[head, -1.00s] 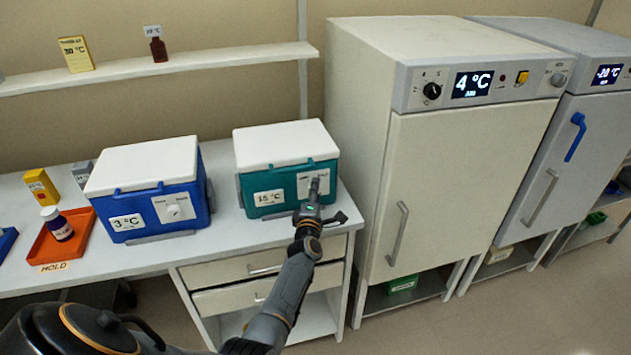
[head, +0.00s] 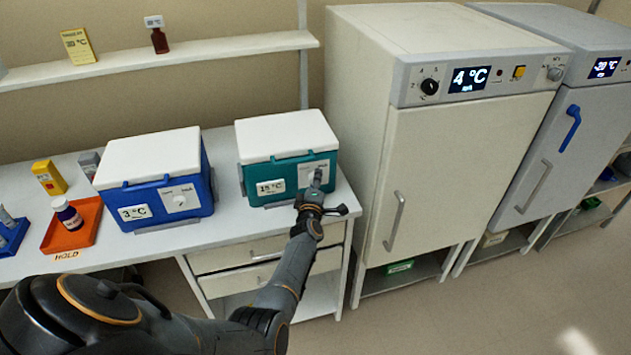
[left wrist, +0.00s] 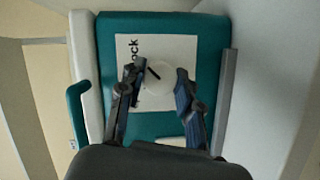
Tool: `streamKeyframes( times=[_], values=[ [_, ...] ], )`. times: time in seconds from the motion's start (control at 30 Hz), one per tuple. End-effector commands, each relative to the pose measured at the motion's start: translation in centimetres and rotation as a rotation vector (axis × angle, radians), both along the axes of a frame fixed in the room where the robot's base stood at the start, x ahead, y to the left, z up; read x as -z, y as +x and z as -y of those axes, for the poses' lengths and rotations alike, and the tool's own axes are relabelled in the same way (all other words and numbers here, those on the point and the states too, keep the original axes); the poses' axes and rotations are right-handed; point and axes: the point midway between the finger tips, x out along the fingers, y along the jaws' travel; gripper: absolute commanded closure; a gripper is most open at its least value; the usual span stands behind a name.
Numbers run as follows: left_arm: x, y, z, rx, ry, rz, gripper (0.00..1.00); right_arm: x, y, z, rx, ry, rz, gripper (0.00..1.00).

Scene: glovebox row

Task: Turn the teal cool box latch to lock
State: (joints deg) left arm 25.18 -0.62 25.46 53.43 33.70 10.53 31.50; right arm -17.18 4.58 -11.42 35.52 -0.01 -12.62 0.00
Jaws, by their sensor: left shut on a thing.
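The teal cool box (head: 250,183) stands on the bench with its white lid shut and a label reading 15 °C on its front. My left gripper (head: 314,183) is at the right part of that front, over the latch. In the left wrist view the latch (left wrist: 170,72) is a round white knob with a dark slanted mark, on a white plate (left wrist: 125,47) with partly hidden lettering. The two fingers of my left gripper (left wrist: 160,88) lie on either side of the knob and are shut on it. My right gripper is not in view.
A blue cool box (head: 150,190) labelled 3 °C stands to the left, with an orange tray (head: 82,240) beyond it. A tall cabinet (head: 450,180) showing 4 °C stands close to the right. A shelf (head: 200,50) runs above the bench.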

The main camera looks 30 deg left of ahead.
Motion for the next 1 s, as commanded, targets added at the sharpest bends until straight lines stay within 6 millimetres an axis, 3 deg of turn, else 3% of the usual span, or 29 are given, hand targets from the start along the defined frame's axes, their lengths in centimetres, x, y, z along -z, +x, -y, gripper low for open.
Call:
streamKeyframes(
  times=[0.1,0.13,0.23,0.63,1.0],
  values=[
    [0.1,0.0,0.1,0.002,0.002,-0.003,0.97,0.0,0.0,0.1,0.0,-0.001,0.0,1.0],
    [0.1,0.0,0.1,0.002,0.002,-0.003,0.64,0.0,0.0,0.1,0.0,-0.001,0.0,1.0],
    [0.1,0.0,0.1,0.002,0.001,-0.002,0.43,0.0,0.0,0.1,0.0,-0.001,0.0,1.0],
    [0.3,0.0,0.0,0.0,-0.012,0.015,0.43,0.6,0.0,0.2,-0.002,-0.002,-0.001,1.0],
    [1.1,0.0,0.0,0.002,-0.219,0.262,0.43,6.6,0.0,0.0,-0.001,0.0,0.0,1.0]
  ],
)
